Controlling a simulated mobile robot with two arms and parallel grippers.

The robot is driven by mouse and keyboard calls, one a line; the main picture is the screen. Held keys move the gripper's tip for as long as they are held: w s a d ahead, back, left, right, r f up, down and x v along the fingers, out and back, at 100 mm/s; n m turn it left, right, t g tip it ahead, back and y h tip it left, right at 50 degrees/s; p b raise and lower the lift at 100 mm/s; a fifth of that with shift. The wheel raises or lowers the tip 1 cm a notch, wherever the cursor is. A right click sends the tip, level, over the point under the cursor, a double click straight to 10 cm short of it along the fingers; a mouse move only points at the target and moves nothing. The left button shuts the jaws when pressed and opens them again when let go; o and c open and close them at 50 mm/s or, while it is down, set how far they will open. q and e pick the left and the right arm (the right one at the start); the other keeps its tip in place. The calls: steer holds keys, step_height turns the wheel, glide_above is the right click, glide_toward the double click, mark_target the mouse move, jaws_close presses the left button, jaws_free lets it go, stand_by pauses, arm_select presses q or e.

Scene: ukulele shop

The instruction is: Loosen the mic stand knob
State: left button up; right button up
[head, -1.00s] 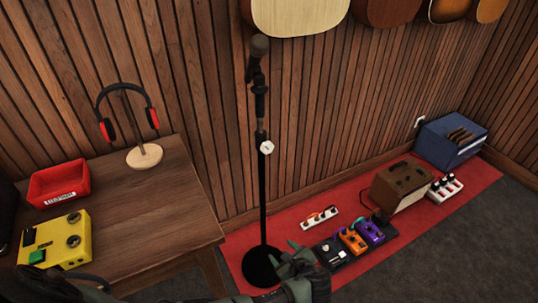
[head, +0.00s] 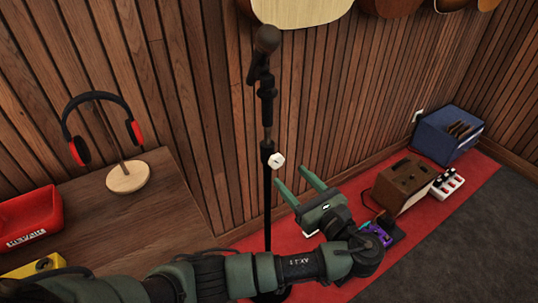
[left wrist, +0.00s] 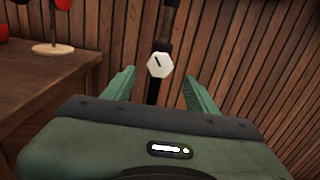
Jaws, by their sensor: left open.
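The black mic stand (head: 267,185) stands upright before the slatted wall with a microphone (head: 267,40) at its top. Its white faceted knob (head: 277,160) sits on the right side of the pole. In the left wrist view the knob (left wrist: 160,65) shows a dark line on its face and lies beyond and between the fingertips. My left gripper (head: 293,178) is open and empty, its green fingers pointing up toward the knob, just below and right of it, apparently not touching. It also shows in the left wrist view (left wrist: 160,88). My right gripper is not in view.
A wooden table (head: 150,215) at left holds headphones on a stand (head: 125,177), a red tray (head: 30,220) and a yellow box (head: 35,266). Guitars (head: 300,10) hang above.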

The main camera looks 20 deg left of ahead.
mark_target(278, 163)
arm_select(q)
steer(key=x, duration=0.4)
steer(key=shift+w+a+r+b, duration=0.1)
steer(key=shift+w+a+b, duration=0.1)
steer(key=shift+b, duration=0.1)
steer(key=shift+x, duration=1.05)
steer(key=shift+w+a, duration=0.1)
steer(key=shift+a, duration=0.1)
jaws_close()
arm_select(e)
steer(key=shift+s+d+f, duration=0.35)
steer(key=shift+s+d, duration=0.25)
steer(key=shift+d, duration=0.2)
